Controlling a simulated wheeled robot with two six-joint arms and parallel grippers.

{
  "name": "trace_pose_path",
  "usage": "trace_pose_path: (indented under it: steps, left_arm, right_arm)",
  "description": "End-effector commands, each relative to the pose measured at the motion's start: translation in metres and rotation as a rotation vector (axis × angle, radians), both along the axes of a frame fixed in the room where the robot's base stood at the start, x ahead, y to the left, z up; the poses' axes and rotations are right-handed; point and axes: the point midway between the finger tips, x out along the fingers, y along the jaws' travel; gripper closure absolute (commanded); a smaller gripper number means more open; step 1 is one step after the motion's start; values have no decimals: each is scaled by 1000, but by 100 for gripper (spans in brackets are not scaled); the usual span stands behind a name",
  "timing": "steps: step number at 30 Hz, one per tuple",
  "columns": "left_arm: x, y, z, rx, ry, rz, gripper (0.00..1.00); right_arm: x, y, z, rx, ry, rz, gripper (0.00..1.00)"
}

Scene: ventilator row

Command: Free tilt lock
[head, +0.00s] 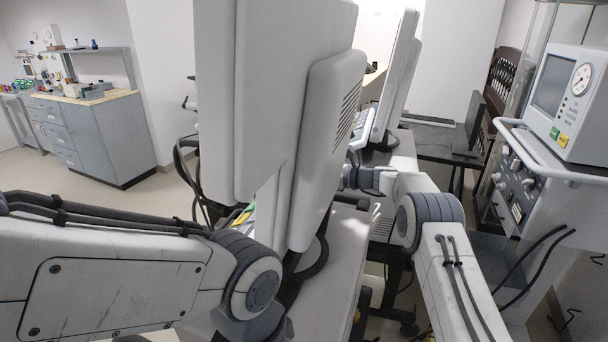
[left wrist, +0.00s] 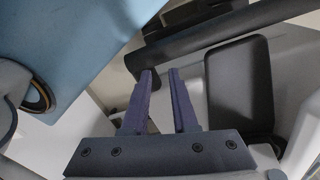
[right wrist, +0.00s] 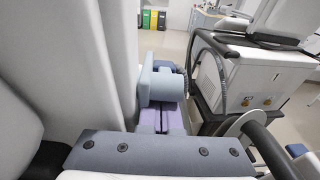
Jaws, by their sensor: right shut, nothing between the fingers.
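A large white ventilator screen housing (head: 270,90), seen from behind, fills the middle of the head view. In the right wrist view a blue-grey knob-like block (right wrist: 158,84) sits beside the white housing; it may be the tilt lock, but I cannot tell for sure. My right gripper (right wrist: 160,112) is shut and empty, its purple fingertips right at this block; whether they touch it is unclear. My left gripper (left wrist: 160,72) is open and empty, its tips near a dark bar (left wrist: 220,30). In the head view the left gripper is hidden.
A white monitor unit (head: 568,90) on a cart with a rail stands at the right. Another ventilator screen (head: 395,75) stands behind the near one. A dark hose (right wrist: 205,55) loops near the right gripper. Grey drawers (head: 95,130) stand far left, with clear floor before them.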

Motion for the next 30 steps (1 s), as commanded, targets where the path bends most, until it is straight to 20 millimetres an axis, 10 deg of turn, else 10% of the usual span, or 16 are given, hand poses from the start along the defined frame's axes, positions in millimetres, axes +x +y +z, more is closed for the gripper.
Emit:
trace_pose_path:
  steps: [30]
  left_arm:
    - [0, 0, 0, 0, 0, 0, 73]
  right_arm:
    - [-2, -6, -1, -1, 1, 2, 100]
